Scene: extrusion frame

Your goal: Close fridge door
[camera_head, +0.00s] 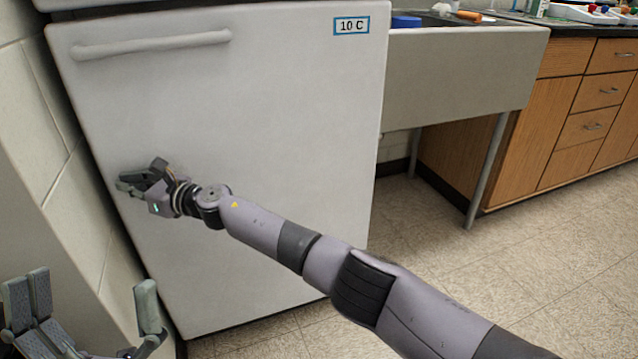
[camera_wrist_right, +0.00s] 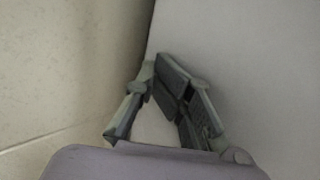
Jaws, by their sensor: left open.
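The white fridge door (camera_head: 270,120) fills the upper left of the head view, with a horizontal bar handle (camera_head: 150,43) near its top and a "10 C" label (camera_head: 351,25) at its top right. It looks flush with the fridge body, but a small gap cannot be ruled out. My right gripper (camera_head: 130,181) is at the door's left edge, below the handle; its fingertips come together with nothing visible between them. In the right wrist view, my right gripper (camera_wrist_right: 150,80) is against or close to the pale door surface (camera_wrist_right: 235,50); contact is unclear. My left gripper (camera_head: 90,305) is open and empty at bottom left.
A tiled wall (camera_head: 30,110) runs close along the fridge's left side. A sink unit (camera_head: 460,70) on metal legs and wooden drawer cabinets (camera_head: 560,120) stand to the right. The tiled floor (camera_head: 430,240) is open in front of them.

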